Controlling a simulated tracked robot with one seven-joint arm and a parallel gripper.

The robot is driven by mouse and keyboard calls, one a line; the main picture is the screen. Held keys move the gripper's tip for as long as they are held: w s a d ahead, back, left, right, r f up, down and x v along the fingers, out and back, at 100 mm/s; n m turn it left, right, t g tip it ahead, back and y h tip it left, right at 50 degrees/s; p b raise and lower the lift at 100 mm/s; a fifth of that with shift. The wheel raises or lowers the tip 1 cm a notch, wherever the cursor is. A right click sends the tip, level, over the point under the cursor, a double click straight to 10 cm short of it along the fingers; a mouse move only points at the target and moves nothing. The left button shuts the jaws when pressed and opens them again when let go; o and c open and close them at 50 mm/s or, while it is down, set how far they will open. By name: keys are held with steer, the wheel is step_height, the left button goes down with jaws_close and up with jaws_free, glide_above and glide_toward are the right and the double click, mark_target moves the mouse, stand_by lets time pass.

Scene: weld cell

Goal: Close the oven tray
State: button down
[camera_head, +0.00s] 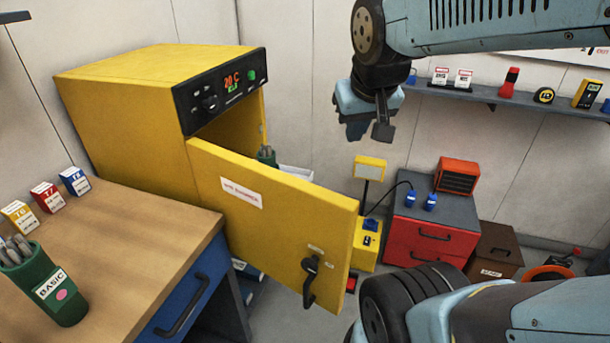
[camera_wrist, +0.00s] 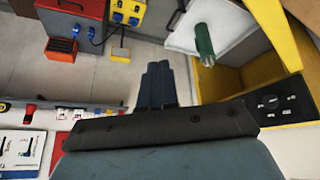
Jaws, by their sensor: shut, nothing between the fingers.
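The yellow oven (camera_head: 120,95) stands at the left with a black control panel reading 20 C. Its yellow door (camera_head: 270,220) is swung open and has a black latch handle (camera_head: 312,278). The pale tray (camera_head: 297,173) shows behind the door's top edge, mostly hidden there. In the wrist view the tray (camera_wrist: 215,28) sticks out of the oven opening with a green canister (camera_wrist: 204,45) on it. My gripper (camera_head: 370,130) is shut and empty, raised in the air right of the oven, apart from tray and door.
A wooden workbench (camera_head: 130,220) with a green BASIC canister (camera_head: 42,285) and small boxes is at the front left. A red drawer cabinet (camera_head: 430,235) and yellow socket post (camera_head: 367,240) stand beyond the door. A wall shelf (camera_head: 490,95) holds tools at the right.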

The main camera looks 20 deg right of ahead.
steer(key=w+d+f+m, duration=0.2)
steer(key=w+d+f, duration=0.2)
steer(key=w+f, duration=0.5)
steer(key=w+d+f+m, duration=0.1)
steer(key=w+d+f, duration=0.3)
steer(key=w+f, duration=0.6)
steer(key=w+a+f+m+y, duration=0.1)
steer(key=w+a+f, duration=0.1)
steer(key=w+f, duration=0.4)
steer(key=w+a+f+m+t+y, duration=0.1)
steer(key=w+a+f+y, duration=0.1)
steer(key=w+f, duration=0.4)
steer(key=shift+w+a+f, duration=0.15)
steer(key=shift+f, duration=2.45)
steer(key=shift+w, duration=0.15)
